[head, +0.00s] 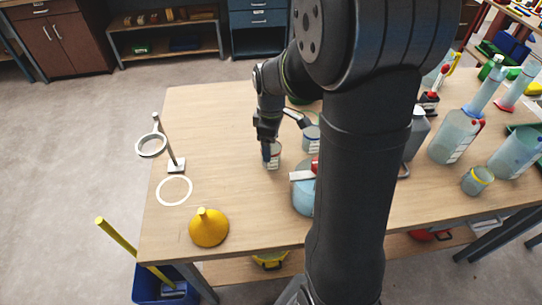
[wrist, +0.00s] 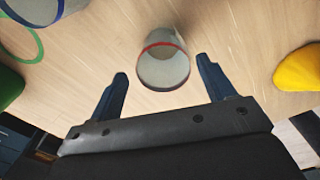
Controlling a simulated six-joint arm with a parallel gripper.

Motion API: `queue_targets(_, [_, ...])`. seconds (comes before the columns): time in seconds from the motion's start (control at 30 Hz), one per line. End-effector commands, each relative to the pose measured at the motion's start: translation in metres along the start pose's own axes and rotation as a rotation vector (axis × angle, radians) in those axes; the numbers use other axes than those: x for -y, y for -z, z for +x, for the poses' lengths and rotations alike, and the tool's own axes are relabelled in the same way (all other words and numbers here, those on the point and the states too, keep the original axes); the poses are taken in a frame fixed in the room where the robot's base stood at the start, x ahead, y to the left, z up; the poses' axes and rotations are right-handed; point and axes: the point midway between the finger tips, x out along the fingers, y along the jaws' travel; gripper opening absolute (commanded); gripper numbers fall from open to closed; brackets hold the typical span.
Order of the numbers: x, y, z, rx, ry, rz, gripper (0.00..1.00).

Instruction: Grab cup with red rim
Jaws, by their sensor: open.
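The cup with the red rim (wrist: 164,68) is clear and stands on the wooden table. In the wrist view its mouth faces the camera, a little beyond and between my fingertips. My gripper (wrist: 161,68) is open, with one dark blue finger on each side of the cup and a visible gap to both. In the head view my gripper (head: 267,146) points down at a clear cup (head: 274,161), partly covering it; the rim colour there is hard to tell. A blue-rimmed cup (wrist: 32,10) is cut off at the wrist view's upper left.
A blue-banded cup (head: 312,141) stands to the right, and a pale blue bottle (head: 303,198) nearer the camera. A yellow funnel (head: 209,230) and a ring stand (head: 176,164) are on the left. A yellow-rimmed cup (head: 477,183) and bottles stand far right. The table's back left is clear.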

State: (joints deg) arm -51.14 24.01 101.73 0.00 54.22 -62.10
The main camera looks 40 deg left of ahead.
Motion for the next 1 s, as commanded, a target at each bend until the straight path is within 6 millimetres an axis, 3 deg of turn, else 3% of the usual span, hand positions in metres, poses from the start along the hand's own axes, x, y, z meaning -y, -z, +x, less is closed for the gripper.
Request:
queue_targets(0.23, [0.005, -0.001, 0.037, 0.002, 0.004, 0.0, 0.75])
queue_targets(0.57, [0.004, -0.001, 0.045, 0.0, 0.0, 0.0, 0.75])
queue_targets(0.8, [0.004, -0.001, 0.045, 0.0, 0.0, 0.0, 0.3])
queue_targets(1.0, [0.004, -0.001, 0.045, 0.0, 0.0, 0.0, 0.28])
